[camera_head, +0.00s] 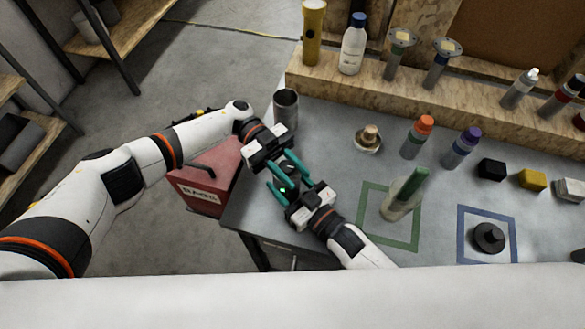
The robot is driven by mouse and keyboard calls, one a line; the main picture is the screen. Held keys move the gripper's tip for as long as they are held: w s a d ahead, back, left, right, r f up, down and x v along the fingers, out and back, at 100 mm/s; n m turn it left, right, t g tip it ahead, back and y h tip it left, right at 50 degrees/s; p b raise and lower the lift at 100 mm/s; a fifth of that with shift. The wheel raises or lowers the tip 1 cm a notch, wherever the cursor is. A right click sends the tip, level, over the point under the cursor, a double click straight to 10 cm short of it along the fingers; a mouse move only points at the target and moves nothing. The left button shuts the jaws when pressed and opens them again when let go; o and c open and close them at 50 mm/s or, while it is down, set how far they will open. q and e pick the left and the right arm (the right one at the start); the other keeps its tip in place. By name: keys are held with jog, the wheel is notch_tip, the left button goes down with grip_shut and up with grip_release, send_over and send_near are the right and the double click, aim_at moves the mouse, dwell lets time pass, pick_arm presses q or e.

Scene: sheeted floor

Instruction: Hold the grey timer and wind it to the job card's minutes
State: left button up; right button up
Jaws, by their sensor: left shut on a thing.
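My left gripper (279,168) reaches in from the left over the bench's near-left corner and is shut on a small dark thing (291,170), probably the grey timer. It is mostly hidden by the teal fingers, and its dial and marks cannot be read. My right gripper (291,184) comes from the lower right and faces the left one. Its teal fingers overlap the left gripper's fingers around the same thing, so whether they touch it is unclear. A small green light shows between the grippers. I cannot make out a job card.
A metal cup (286,107) stands just behind the grippers. A red RAGS bin (207,181) is beside the bench. Bottles line the wooden ledge (440,95).

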aim_at(281, 162)
jog(key=shift+a, duration=0.1)
pick_arm(q)
jog(key=o, duration=1)
jog(key=shift+a, duration=0.1)
jog(key=v, duration=0.5)
jog(key=shift+w+a+f, duration=0.15)
jog(key=shift+w+a, duration=0.05)
jog(key=shift+w, duration=0.15)
jog(key=shift+v, duration=0.8)
pick_arm(e)
jog(key=o, duration=1.1)
jog(key=shift+o, duration=0.2)
